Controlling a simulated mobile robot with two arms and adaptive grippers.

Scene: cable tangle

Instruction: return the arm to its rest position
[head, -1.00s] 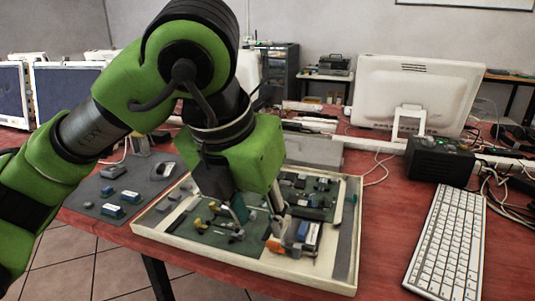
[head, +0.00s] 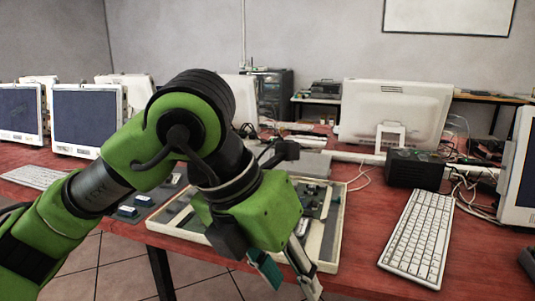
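My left arm (head: 190,115), green and black, comes in from the left and reaches over the red table. Its gripper (head: 290,280) hangs down past the table's front edge in the picture. Its two fingers are apart, and nothing shows between the tips. The arm and gripper cover much of a cream-rimmed tray (head: 331,235) holding dark boards with small parts. My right gripper does not show.
A white keyboard (head: 418,238) lies right of the tray. A black box (head: 415,169) with cables stands behind it. A white monitor (head: 395,112) stands at the back, and another (head: 520,165) at the right edge. A grey mat (head: 142,203) lies left of the tray.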

